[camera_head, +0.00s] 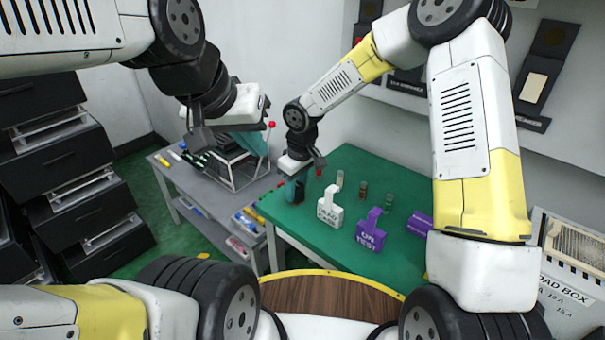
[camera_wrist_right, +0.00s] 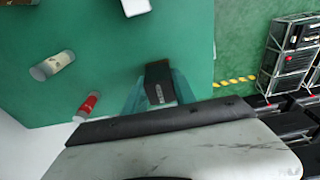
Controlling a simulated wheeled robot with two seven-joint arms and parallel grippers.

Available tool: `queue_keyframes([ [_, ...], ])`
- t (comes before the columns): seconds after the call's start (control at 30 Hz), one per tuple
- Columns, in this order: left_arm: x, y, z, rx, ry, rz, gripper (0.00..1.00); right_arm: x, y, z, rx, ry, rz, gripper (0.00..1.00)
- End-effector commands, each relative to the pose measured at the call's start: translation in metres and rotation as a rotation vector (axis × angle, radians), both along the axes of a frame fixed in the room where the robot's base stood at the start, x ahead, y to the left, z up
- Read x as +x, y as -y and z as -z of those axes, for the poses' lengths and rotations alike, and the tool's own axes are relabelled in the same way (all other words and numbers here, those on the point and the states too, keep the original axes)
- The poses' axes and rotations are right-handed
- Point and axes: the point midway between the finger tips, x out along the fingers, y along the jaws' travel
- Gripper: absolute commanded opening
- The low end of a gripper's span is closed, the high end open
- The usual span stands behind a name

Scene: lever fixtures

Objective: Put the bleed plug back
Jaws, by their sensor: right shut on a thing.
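My right gripper (camera_head: 294,190) is low over the left part of the green table, its teal fingers shut on a dark block. The dark block (camera_wrist_right: 158,83) shows between the fingers in the right wrist view, with small pale lettering I cannot read. I cannot tell whether it is the bleed plug, or whether it touches the table. My left gripper (camera_head: 236,140) is higher, in front of a rack on the grey table. Its finger opening is not clear. No part in view is readable as a bleed plug.
The grey table (camera_head: 190,192) with a rack stands left. Black drawers (camera_head: 95,210) are further left.

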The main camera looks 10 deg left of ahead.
Motion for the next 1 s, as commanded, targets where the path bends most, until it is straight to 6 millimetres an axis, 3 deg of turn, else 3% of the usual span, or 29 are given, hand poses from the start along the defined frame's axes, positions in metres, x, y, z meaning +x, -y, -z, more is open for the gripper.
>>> queue_keyframes([
  [0.23, 0.0, 0.0, 0.0, 0.0, 0.0, 0.0, 0.0, 0.0, 0.0, 0.002, 0.0, 0.0, 0.0, 0.0],
  [0.27, 0.0, 0.0, 0.0, 0.0, 0.0, 0.0, 0.0, 0.0, 0.0, 0.002, 0.0, 0.0, 0.001, 0.38],
  [0.33, 0.0, 0.0, 0.0, 0.0, 0.0, 0.0, 0.0, 0.0, 0.0, 0.002, 0.0, 0.0, 0.001, 0.52],
  [0.37, 0.0, 0.0, 0.0, 0.0, 0.0, 0.0, 0.0, 0.0, 0.0, 0.002, 0.0, 0.0, 0.001, 0.54],
  [0.73, 0.0, 0.0, 0.0, 0.0, 0.0, 0.0, 0.0, 0.0, 0.0, -0.003, 0.001, 0.002, 0.001, 0.54],
  [0.87, 0.0, 0.0, 0.0, 0.0, 0.0, 0.0, 0.0, 0.0, 0.002, -0.021, 0.001, 0.005, 0.003, 0.54],
  [1.0, 0.0, 0.0, 0.0, 0.0, 0.0, 0.0, 0.0, -0.001, 0.005, -0.051, 0.002, 0.006, 0.003, 0.54],
])
